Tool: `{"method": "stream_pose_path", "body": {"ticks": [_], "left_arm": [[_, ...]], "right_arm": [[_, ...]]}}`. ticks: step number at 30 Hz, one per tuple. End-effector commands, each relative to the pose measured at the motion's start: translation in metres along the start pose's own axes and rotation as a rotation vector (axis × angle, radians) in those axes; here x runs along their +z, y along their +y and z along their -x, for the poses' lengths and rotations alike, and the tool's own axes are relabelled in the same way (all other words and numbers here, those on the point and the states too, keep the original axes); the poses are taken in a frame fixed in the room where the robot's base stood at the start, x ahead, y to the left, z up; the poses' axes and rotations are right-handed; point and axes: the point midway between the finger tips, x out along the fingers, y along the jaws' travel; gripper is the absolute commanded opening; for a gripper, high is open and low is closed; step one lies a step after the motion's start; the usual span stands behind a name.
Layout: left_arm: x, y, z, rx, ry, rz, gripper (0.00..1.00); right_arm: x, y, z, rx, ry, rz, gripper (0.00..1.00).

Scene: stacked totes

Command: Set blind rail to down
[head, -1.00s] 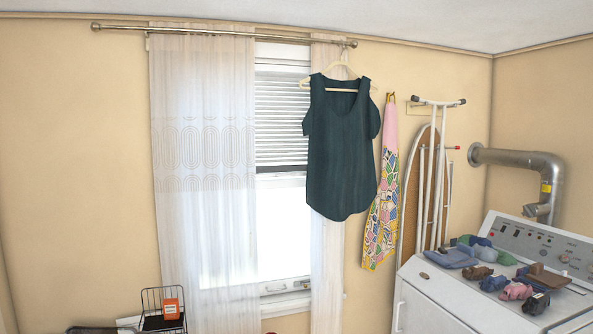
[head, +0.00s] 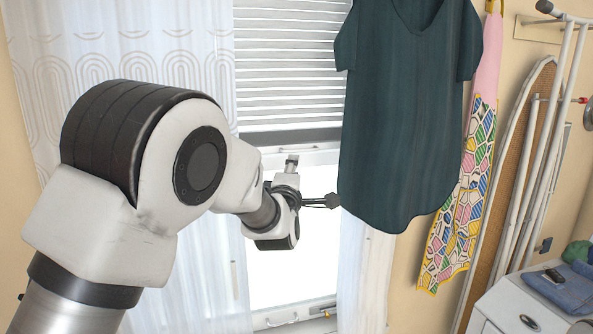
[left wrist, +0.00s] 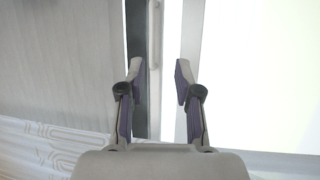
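The blind rail (head: 290,137) is the dark grey bar along the bottom of the white slatted blind (head: 290,75), partway up the window. My left gripper (head: 332,201) is below the rail in the head view, with its fingertips by the left edge of the hanging dark green top. In the left wrist view my left gripper (left wrist: 159,72) is open and empty, its fingers apart. A narrow grey strip (left wrist: 155,100) and white bands show between and past the fingers; I cannot tell whether the strip is the rail. My right gripper is not in view.
The dark green top (head: 405,115) hangs just right of the gripper. A sheer white curtain (head: 195,280) is behind my arm. A patterned apron (head: 458,210), an ironing board (head: 515,170) and a white appliance (head: 510,305) are farther right.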

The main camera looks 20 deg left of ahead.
Motion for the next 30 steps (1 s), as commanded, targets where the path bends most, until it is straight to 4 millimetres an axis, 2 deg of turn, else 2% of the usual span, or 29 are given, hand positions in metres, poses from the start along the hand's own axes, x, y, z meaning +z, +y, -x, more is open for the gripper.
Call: {"method": "stream_pose_path", "body": {"ticks": [2,12,16,22,23,25,30], "left_arm": [[0.000,0.009,-0.007,0.013,0.003,0.019,0.34],[-0.001,0.009,-0.068,0.008,0.002,0.015,0.34],[0.000,0.006,-0.077,0.008,0.001,0.013,0.34],[0.000,0.005,-0.077,0.008,0.001,0.012,0.34],[0.000,0.005,-0.077,0.008,0.001,0.012,0.26],[0.000,0.005,-0.077,0.008,0.001,0.012,0.02],[0.000,0.005,-0.077,0.008,0.001,0.012,0.00]], "right_arm": [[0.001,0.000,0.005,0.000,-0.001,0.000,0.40],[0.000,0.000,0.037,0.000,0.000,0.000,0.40],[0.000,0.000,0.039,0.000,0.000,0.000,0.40],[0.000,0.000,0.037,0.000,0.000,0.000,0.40],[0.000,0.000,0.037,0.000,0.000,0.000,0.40],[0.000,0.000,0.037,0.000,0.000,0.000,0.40],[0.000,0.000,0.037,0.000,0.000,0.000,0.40]]}}
